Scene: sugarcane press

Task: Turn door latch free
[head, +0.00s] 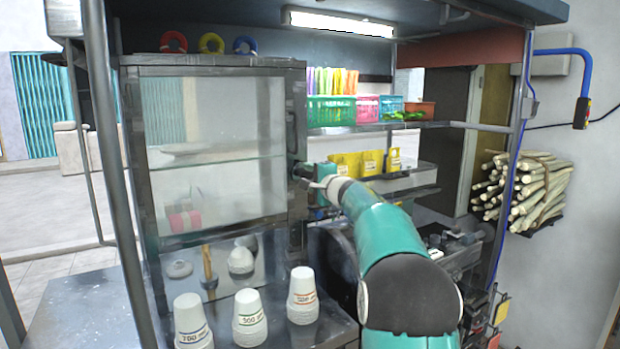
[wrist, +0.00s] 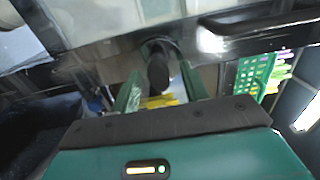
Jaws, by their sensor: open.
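The cabinet door (head: 215,150) is a dark metal frame with a glass pane, and it looks shut. The door latch (wrist: 158,70) is a dark rounded knob on the frame in the wrist view. My gripper (wrist: 161,84) is open, with one green finger on each side of the latch. Whether the fingers touch it I cannot tell. In the head view my gripper (head: 312,180) is at the right edge of the door, where it and my arm largely hide the latch.
A dark door handle (head: 291,130) sits above the latch. Stacked paper cups (head: 249,318) stand in front of the cabinet. Shelves with colored baskets (head: 330,110) and yellow boxes (head: 346,164) lie to the right. Sugarcane stalks (head: 525,190) are farther right.

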